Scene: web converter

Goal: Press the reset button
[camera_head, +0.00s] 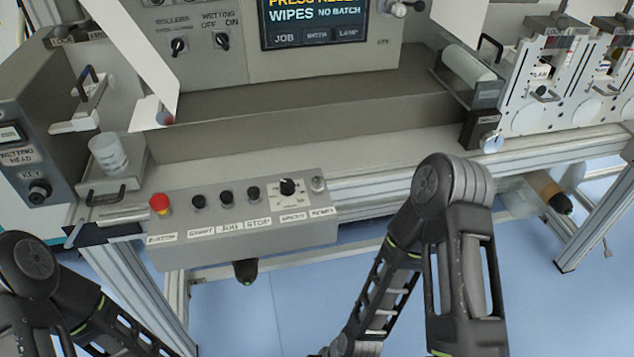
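The reset button (318,184) is a small pale grey round button at the right end of the grey control box (245,238), above a label that reads as RESET. Nothing touches or covers it. My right arm rises in front of the machine to the right of the box, and its links run back down to the bottom edge. My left arm is at the lower left. Neither gripper shows, so I cannot see whether they are open or shut.
The same box has a red mushroom button (159,203), several black buttons and a black knob (287,188). A screen (315,20) above reads "WIPES NO BATCH". A white cup (108,153) stands at the left. The space just in front of the box is clear.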

